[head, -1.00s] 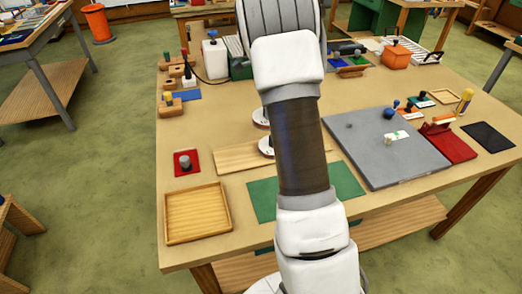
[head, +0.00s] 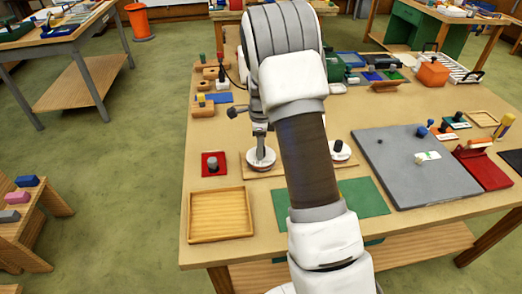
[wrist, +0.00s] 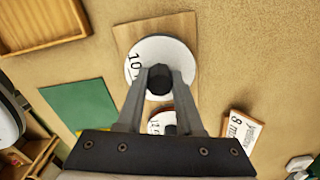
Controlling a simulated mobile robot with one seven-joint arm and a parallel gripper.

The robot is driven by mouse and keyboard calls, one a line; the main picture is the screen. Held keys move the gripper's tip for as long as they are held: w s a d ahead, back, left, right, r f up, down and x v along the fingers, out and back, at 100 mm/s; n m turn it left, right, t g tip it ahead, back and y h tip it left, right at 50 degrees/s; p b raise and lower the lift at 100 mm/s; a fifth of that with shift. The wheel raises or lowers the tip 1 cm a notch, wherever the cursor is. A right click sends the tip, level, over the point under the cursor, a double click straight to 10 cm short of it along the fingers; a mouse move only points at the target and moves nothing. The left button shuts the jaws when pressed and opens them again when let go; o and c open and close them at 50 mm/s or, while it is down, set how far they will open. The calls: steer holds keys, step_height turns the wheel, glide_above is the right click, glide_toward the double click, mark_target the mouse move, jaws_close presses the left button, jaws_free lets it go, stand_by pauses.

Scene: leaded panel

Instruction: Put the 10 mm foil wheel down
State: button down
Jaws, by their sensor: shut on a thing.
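The 10 mm foil wheel is a white disc marked 10 (wrist: 178,50) with a black knob. In the wrist view my gripper (wrist: 159,80) is shut on this knob. In the head view my gripper (head: 261,137) points down, and the wheel (head: 261,158) is over the left end of the wooden board (head: 283,172). I cannot tell whether the wheel touches the board, whose bare part also shows in the wrist view (wrist: 130,35). A second wheel (head: 340,150) with a dark knob is at the board's right part. It shows partly hidden between my fingers in the wrist view (wrist: 157,121).
A wooden tray (head: 220,234) lies in front left of the board and a red plate (head: 205,172) to its left. A green mat (head: 365,200) is in front. A grey slab (head: 395,180) is at the right. A card marked 8 (wrist: 241,127) lies near the board.

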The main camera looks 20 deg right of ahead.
steer(key=shift+f, duration=0.55)
steer(key=shift+f, duration=0.2)
steer(key=c, duration=0.5)
jaws_free()
steer(key=shift+c, duration=0.2)
steer(key=shift+r, duration=0.1)
